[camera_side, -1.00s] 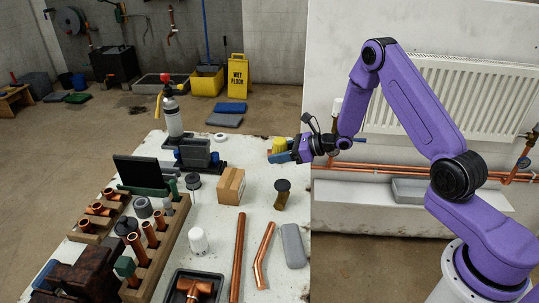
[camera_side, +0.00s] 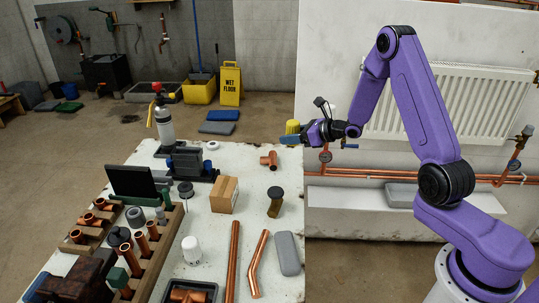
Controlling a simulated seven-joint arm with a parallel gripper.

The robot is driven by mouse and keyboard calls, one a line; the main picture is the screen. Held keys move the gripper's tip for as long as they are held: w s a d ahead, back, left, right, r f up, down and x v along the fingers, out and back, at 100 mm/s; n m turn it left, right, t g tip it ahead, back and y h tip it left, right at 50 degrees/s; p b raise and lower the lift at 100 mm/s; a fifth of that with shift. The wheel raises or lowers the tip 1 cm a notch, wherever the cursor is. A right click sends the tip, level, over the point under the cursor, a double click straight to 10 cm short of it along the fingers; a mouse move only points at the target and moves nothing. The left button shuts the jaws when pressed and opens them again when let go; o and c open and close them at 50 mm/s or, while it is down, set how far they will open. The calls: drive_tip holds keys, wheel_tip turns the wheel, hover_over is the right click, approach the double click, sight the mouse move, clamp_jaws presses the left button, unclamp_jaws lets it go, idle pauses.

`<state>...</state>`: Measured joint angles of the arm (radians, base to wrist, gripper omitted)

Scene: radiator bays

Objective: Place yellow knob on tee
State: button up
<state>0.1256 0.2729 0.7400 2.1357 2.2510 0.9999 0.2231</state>
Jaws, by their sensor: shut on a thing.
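The yellow knob (camera_side: 293,127) is held at my gripper (camera_side: 291,138), raised near the wall panel's left edge. The gripper is shut on it, and its blue finger covers the knob's lower part. A copper tee (camera_side: 269,160) lies on the far right part of the white table, below and left of the gripper, apart from the knob. Another copper fitting that looks like a tee (camera_side: 188,297) sits in a dark tray at the table's front, partly cut off by the frame. I cannot tell which of them the task means.
A cardboard box (camera_side: 224,195), a dark-capped jar (camera_side: 275,202), a white valve head (camera_side: 191,250), copper pipes (camera_side: 233,262) and a grey case (camera_side: 288,254) stand or lie on the table. A wooden rack (camera_side: 160,258) is at left. Wall pipes (camera_side: 400,174) run behind my arm.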

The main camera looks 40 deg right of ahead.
drive_tip(key=w+f, duration=0.4)
drive_tip(key=w, duration=0.4)
hover_over(269, 156)
drive_tip(key=f, duration=0.5)
drive_tip(key=shift+s+a, duration=0.15)
drive_tip(key=shift+s, duration=0.2)
drive_tip(key=shift+w+f, duration=0.25)
drive_tip(key=shift+f, duration=1.55)
drive_tip(key=shift+f, duration=0.15)
drive_tip(key=o, duration=1.1)
